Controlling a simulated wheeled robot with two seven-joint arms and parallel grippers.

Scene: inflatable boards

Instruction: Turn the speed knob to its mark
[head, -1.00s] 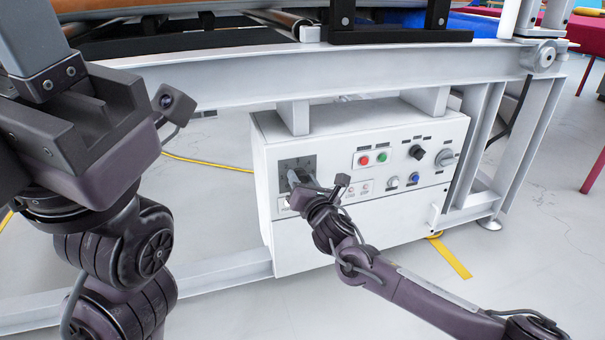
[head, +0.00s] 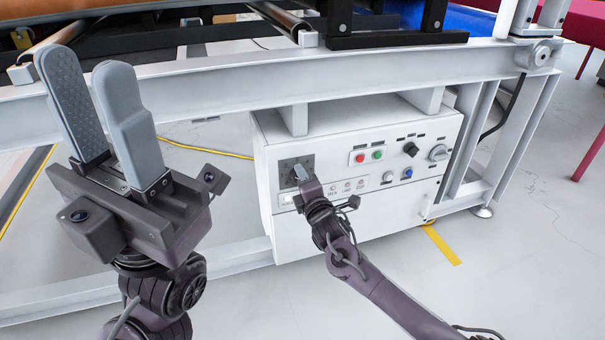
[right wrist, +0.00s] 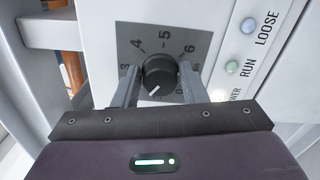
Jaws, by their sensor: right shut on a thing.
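The speed knob (right wrist: 158,76) is round and black with a white pointer line, on a grey dial plate (right wrist: 128,38) with numbers including 3, 4, 5 and 6. In the right wrist view the line points toward the lower left. I cannot make out a separate target mark. My right gripper (right wrist: 158,84) has one finger on each side of the knob and is shut on it. In the head view my right gripper (head: 302,176) covers the knob at the left of the white control box (head: 345,225). My left gripper (head: 85,66) is raised at the left, open and empty.
Right of the dial, the box carries a red button (head: 360,158), a green button (head: 377,155), a black knob (head: 410,149), a grey rotary switch (head: 438,153) and a blue button (head: 407,173). A white frame beam (head: 230,88) runs above the box.

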